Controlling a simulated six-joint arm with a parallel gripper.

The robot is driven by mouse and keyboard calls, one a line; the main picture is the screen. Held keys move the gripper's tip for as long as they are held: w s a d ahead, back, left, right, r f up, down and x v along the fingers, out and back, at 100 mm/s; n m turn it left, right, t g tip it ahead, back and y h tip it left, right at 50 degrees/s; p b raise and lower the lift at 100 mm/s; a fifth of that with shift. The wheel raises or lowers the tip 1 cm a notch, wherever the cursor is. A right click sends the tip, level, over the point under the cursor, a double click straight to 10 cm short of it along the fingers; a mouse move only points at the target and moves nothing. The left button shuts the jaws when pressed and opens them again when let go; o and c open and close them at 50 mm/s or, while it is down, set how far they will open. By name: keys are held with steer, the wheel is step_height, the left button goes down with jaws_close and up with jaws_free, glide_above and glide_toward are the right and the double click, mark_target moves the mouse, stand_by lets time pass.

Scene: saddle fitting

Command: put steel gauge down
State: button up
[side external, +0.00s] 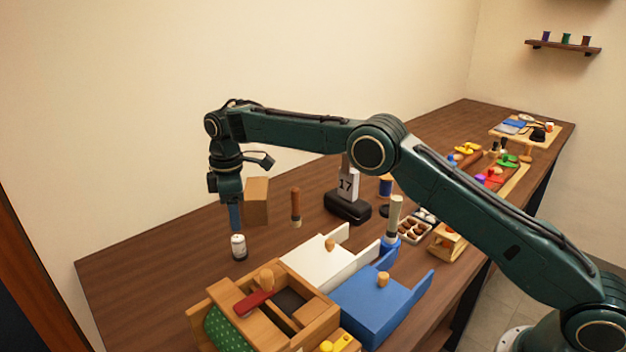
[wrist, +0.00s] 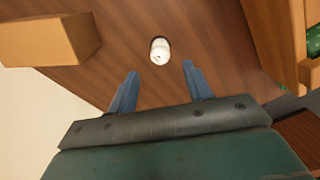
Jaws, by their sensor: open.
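A small white and grey cylinder (side external: 238,247) with dark marks stands upright on the wooden table, near the left side. It seems to be the steel gauge, but I cannot tell for sure. It also shows in the wrist view (wrist: 160,51), beyond the fingertips and roughly centred between them. My gripper (side external: 235,229) points down just above the cylinder. In the wrist view my gripper (wrist: 159,70) has its two blue fingers wide apart with nothing between them.
A tan block (side external: 256,201) stands just right of my gripper. A wooden-handled tool (side external: 296,207) stands upright farther right. A wooden box (side external: 262,310) and white (side external: 318,262) and blue (side external: 372,305) trays fill the front. A calendar stand (side external: 347,205) is behind. The table's left part is clear.

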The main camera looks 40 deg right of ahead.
steer(key=shift+r, duration=1.55)
steer(key=shift+r, duration=0.1)
step_height(320, 180, up, 13)
steer(key=m+t, duration=0.2)
steer(key=m, duration=0.1)
glide_above(238, 238)
steer(key=s+d, duration=0.6)
steer(key=s, duration=0.2)
steer(key=s+d+r+m, duration=0.2)
steer(key=s+r, duration=0.1)
steer(key=s, duration=0.2)
steer(key=s+d+r+m, duration=0.1)
steer(key=s+d+r, duration=0.2)
steer(key=s, duration=0.3)
steer(key=s+d+f+m+t, duration=0.1)
steer(key=s+d+f+m, duration=0.1)
steer(key=s, duration=1.1)
steer(key=s+d+f+m+t, duration=0.2)
steer(key=s+d+f+m, duration=0.1)
steer(key=s, duration=0.9)
step_height(238, 238, down, 2)
steer(key=shift+s+f+m+t, duration=0.1)
steer(key=shift+s+m+t, duration=0.25)
steer(key=shift+m, duration=0.45)
